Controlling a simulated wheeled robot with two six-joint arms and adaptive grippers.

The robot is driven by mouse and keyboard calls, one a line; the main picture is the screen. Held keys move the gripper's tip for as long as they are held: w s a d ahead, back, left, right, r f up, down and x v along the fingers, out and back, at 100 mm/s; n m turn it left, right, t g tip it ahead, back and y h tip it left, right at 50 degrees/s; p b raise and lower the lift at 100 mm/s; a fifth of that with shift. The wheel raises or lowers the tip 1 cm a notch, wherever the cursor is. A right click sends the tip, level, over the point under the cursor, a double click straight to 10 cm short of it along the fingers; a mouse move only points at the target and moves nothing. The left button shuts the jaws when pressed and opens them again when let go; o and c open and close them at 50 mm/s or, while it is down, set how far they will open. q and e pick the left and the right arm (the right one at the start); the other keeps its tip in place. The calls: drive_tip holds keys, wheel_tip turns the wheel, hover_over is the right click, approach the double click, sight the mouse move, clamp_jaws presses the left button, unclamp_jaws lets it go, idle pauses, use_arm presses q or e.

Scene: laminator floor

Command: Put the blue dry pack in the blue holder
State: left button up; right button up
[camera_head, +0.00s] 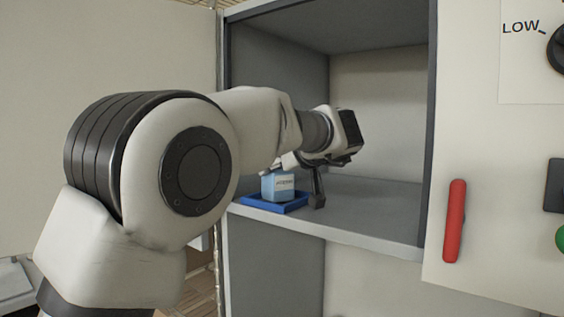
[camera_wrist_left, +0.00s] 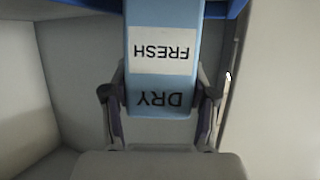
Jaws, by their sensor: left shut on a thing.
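The blue dry pack (camera_head: 277,187) is a light blue box with a white label. In the left wrist view the pack (camera_wrist_left: 160,80) shows upside-down lettering, "FRESH" and "DRY". My left gripper (camera_head: 302,176) is shut on it, with one finger at each side in the left wrist view (camera_wrist_left: 160,98). The blue holder (camera_head: 264,205) is a shallow dark blue tray on the shelf. The pack stands about upright over or inside its rim; I cannot tell if it touches the bottom. The holder's edge (camera_wrist_left: 236,8) also shows at the top of the left wrist view. My right gripper is out of view.
The grey shelf (camera_head: 375,205) belongs to an open cabinet bay with side walls and a top. It is bare to the right of the holder. A panel with a red handle (camera_head: 454,221) and a black knob stands to the right.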

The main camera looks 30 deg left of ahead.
use_arm(q)
drive_tip(key=shift+w+f, duration=0.25)
drive_tip(key=shift+w, duration=0.15)
drive_tip(key=o, duration=1.3)
drive_tip(key=shift+o, duration=0.2)
drive_tip(key=shift+s+r, duration=0.1)
drive_tip(key=shift+s, duration=0.15)
drive_tip(key=shift+w+d, duration=0.1)
drive_tip(key=shift+w, duration=0.05)
drive_tip(key=shift+v, duration=1.55)
drive_tip(key=v, duration=0.8)
